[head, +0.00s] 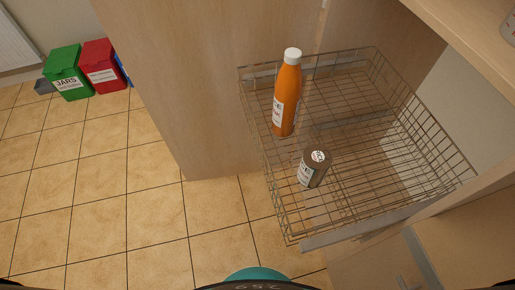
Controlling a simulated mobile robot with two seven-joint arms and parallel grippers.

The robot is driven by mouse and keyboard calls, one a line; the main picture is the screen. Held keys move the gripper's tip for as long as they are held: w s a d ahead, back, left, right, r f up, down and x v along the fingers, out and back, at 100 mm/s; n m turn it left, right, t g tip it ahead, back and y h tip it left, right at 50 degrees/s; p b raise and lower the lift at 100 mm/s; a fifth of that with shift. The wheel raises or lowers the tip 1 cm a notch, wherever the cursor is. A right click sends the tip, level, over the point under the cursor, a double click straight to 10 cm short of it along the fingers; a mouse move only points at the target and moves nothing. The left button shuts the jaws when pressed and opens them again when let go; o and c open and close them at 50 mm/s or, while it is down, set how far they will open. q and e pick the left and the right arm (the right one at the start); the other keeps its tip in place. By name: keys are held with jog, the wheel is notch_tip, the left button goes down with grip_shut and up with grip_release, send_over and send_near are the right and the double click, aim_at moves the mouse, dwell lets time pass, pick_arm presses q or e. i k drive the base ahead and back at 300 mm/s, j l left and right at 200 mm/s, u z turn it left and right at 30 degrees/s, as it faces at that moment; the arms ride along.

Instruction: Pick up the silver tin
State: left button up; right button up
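The silver tin (314,169) is a short grey cylinder with a pale label on its side and a round white mark on its top. It stands in a pulled-out wire basket (432,141), near the basket's left side. An orange bottle (287,96) with a white cap stands in the same basket, behind the tin and a little to its left, apart from it. Neither of my grippers shows in the head view.
Wooden cabinet panels (200,80) stand behind and left of the basket. A wooden surface (470,25) overhangs at the upper right. A green bin (67,74) and a red bin (100,66) stand far left. The tiled floor (110,200) on the left is clear.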

aim_at(317, 159)
jog(key=i+j+z, duration=0.1)
jog(key=z, duration=0.35)
jog(key=i+j+z, duration=0.1)
jog(key=z, duration=0.3)
jog(key=i+j+z, duration=0.1)
jog(key=j+z, duration=0.15)
jog(key=z, duration=0.2)
